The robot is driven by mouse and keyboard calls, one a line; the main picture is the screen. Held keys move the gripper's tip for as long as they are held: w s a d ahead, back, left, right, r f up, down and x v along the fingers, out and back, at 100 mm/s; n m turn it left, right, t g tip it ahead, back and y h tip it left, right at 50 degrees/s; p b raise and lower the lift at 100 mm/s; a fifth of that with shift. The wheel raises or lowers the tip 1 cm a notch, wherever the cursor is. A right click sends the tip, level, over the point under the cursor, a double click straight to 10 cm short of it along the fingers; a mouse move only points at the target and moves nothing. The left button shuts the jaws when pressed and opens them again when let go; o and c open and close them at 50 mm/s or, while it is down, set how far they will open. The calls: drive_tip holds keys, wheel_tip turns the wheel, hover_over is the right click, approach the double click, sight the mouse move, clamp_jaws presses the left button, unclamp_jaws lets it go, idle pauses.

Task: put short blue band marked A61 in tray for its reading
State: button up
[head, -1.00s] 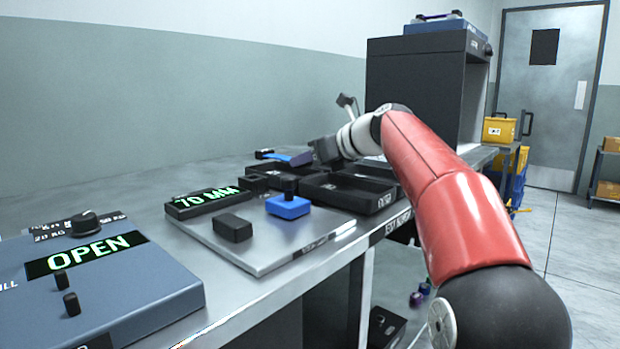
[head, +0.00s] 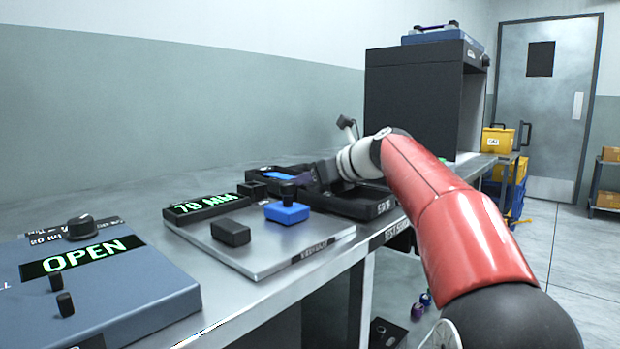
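A blue band (head: 284,175) shows as a small bright blue strip within the outline of the far black tray (head: 256,168). Its marking cannot be read, and I cannot tell whether it rests on the tray floor. My gripper (head: 308,180) is low at the right end of this strip, with a dark purplish patch beside it. The fingertips are too small and dark to tell whether they are shut on the band. A nearer black tray (head: 385,209) lies below my wrist, partly hidden by it.
A grey plate (head: 262,262) holds a blue block (head: 287,212) and a black block (head: 231,232). A blue-grey box reading OPEN (head: 150,300) is at near left. A large dark cabinet (head: 412,105) stands beyond my arm.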

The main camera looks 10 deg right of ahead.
drive_tip(key=o, duration=0.4)
drive_tip(key=shift+w+f, duration=0.1)
drive_tip(key=shift+f, duration=0.7)
drive_tip(key=shift+c, duration=0.2)
drive_tip(key=shift+a, duration=0.1)
drive_tip(key=shift+r, duration=0.3)
drive_tip(key=v, duration=0.8)
drive_tip(key=r+p+v, duration=0.1)
drive_tip(key=v, duration=0.3)
drive_tip(key=shift+w+r, duration=0.1)
drive_tip(key=shift+r, duration=0.1)
